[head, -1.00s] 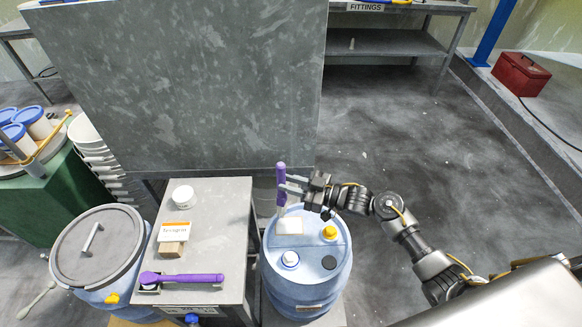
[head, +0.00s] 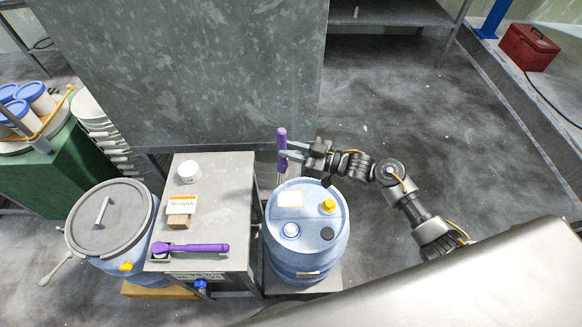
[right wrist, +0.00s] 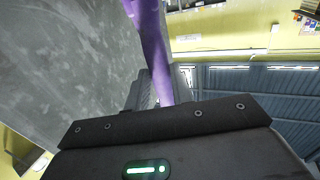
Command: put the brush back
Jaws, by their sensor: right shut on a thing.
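My right gripper (head: 308,154) is shut on a purple-handled tool (head: 281,139) and holds it upright, handle up. The tool's pale grey lower end hangs just beyond the far edge of the blue drum (head: 271,247); I cannot tell clearly what that end is. In the right wrist view, the purple handle (right wrist: 152,45) rises above my gripper. A second purple tool (head: 205,248), brush-like with a dark and white head at its left end, lies along the near edge of the grey bench (head: 228,195). My left gripper is not in view.
On the bench stand a white tub (head: 188,171) and a small labelled block (head: 181,210). A lidded grey-topped barrel (head: 98,235) is left of the bench. A large grey panel (head: 180,75) stands behind. The floor at right is open, with a red toolbox (head: 528,47) beyond.

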